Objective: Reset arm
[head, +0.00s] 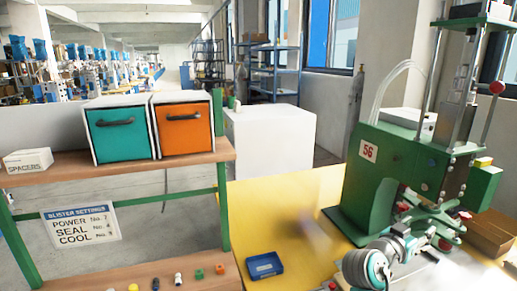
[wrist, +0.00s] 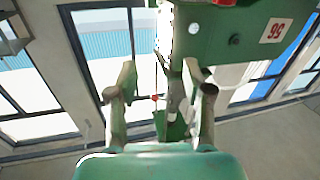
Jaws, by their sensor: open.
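In the wrist view my gripper (wrist: 160,85) is open, its two fingers apart with nothing between them. Beyond the fingers are part of a green machine and tall windows; a number plate (wrist: 274,28) shows upside down at the upper right. In the head view my arm (head: 368,266) reaches in at the lower right, in front of the green welding machine (head: 375,200) marked 56. The gripper's fingertips cannot be made out there.
A blue tray (head: 265,265) lies on the yellow tabletop (head: 285,200), left of the machine. Teal (head: 122,138) and orange (head: 184,134) bins and a SPACERS box (head: 28,161) stand on the upper shelf. Several small coloured parts sit on the lower shelf. A brown box (head: 490,232) is at right.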

